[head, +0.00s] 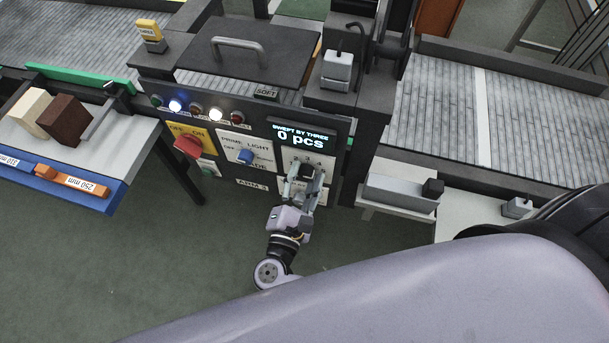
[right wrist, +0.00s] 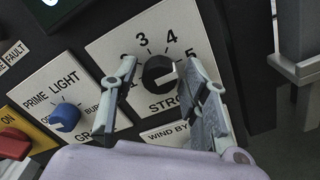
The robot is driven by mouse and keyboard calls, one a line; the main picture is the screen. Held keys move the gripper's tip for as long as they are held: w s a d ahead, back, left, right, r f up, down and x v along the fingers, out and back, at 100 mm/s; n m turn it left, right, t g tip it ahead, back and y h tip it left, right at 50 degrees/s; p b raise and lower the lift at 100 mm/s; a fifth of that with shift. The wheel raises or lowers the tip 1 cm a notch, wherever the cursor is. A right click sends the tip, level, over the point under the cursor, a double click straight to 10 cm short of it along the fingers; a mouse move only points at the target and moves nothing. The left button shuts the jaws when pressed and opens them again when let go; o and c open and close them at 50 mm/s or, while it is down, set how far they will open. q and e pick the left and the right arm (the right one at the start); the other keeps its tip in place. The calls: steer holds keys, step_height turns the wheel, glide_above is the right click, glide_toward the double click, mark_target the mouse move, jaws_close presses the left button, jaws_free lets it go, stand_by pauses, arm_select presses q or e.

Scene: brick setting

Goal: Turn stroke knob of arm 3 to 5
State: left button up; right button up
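The stroke knob is black and round (right wrist: 160,72) on a white plate with dial numbers around it; 3, 4 and 5 are readable in the right wrist view. I cannot tell which number it points at. In the head view the knob (head: 306,171) sits on the panel marked ARM 3, below the "0 pcs" display (head: 300,137). My right gripper (head: 305,180) is at the plate with its fingers apart, one on each side of the knob (right wrist: 158,66). The right finger is close to the knob; contact is unclear. A gap shows at the left finger. My left gripper is out of view.
Beside the knob plate are a blue prime/light grade knob (head: 245,157) and a red knob on a yellow plate (head: 187,146). A grey block (head: 398,194) lies on a shelf right of the panel. A blue-edged table with blocks (head: 75,190) stands left. Open floor lies in front.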

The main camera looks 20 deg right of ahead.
steer(key=c, duration=0.9)
steer(key=shift+f+m+b, duration=0.2)
steer(key=shift+m+b, duration=0.2)
steer(key=shift+b, duration=0.15)
steer(key=shift+r, duration=0.15)
steer(key=o, duration=1.2)
steer(key=shift+c, duration=0.2)
steer(key=v, duration=0.7)
steer(key=shift+s, duration=0.2)
